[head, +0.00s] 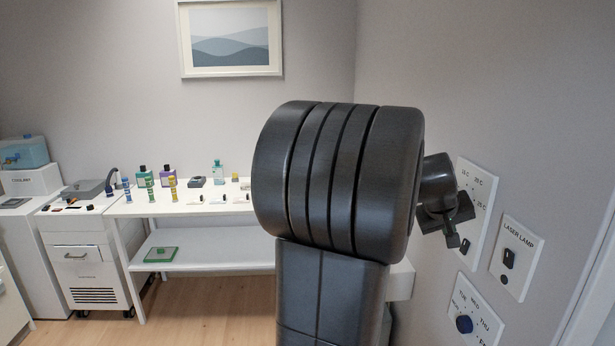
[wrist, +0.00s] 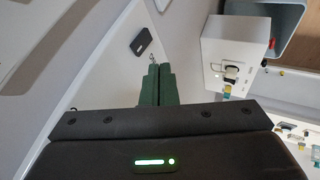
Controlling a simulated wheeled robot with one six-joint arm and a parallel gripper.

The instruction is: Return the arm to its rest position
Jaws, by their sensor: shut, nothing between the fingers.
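My arm rises large and dark in the middle of the head view and hides part of the scene behind it. My gripper (head: 452,238) shows small at the arm's far end on the right, pointing down, in front of the wall panels. In the wrist view its two green fingers (wrist: 158,68) are together with nothing between them. Beyond the fingertips lies a white surface with a small dark fitting (wrist: 141,41). I cannot tell whether the fingers touch anything.
A laser lamp switch panel (head: 517,257), a weekday dial panel (head: 476,318) and a temperature panel (head: 469,185) are on the right wall, close to my gripper. A white table (head: 140,209) with several bottles stands behind. Floor (head: 205,310) is clear at left.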

